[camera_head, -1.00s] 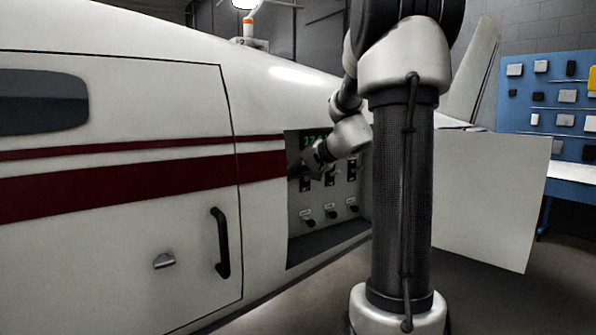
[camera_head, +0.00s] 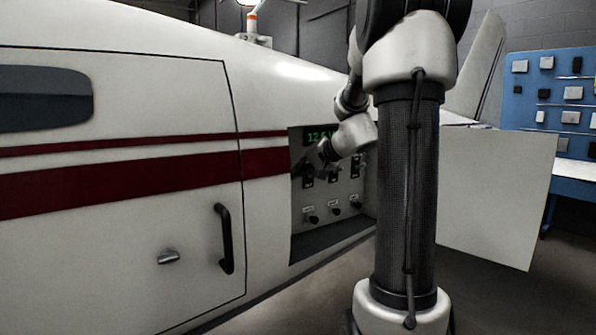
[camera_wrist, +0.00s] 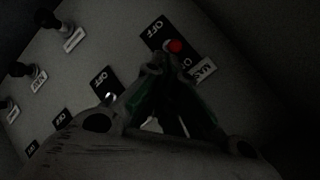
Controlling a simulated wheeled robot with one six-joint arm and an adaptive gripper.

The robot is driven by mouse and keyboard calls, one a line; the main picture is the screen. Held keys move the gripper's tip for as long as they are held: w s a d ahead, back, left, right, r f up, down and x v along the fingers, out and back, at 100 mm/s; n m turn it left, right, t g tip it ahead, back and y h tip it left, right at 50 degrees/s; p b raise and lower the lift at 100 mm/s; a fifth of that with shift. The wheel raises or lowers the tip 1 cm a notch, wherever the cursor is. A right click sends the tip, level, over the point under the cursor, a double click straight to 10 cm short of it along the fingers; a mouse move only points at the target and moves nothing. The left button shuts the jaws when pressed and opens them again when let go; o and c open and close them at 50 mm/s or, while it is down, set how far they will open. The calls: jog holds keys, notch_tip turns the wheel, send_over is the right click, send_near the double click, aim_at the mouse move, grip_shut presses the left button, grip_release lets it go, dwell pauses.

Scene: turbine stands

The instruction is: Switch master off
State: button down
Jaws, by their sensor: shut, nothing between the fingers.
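The switch panel (camera_head: 300,222) sits in a recess in the aircraft's side, with a row of toggle switches marked OFF and ON. The red-tipped toggle (camera_wrist: 174,46) stands at the upper end of that row in the wrist view. A partly readable label beside it appears to begin "MAS"; I cannot tell which way the lever is thrown. The leftmost switch plate (camera_head: 308,176) shows in the head view. My gripper (camera_head: 324,150) is shut and empty in front of the panel. In the wrist view its fingertips (camera_wrist: 168,68) are close beside the red toggle; contact is unclear.
Labelled knobs (camera_head: 334,211) form a lower row. The cabin door with its black handle (camera_head: 224,240) is at left. A blue tool board (camera_head: 550,95) stands at far right.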

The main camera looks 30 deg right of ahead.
jog(key=shift+s+f, duration=0.2)
jog(key=shift+f, duration=0.1)
jog(key=shift+s+f, duration=0.25)
jog(key=shift+f, duration=0.3)
jog(key=shift+s+f, duration=0.2)
jog(key=shift+f, duration=0.35)
jog(key=shift+r, duration=0.8)
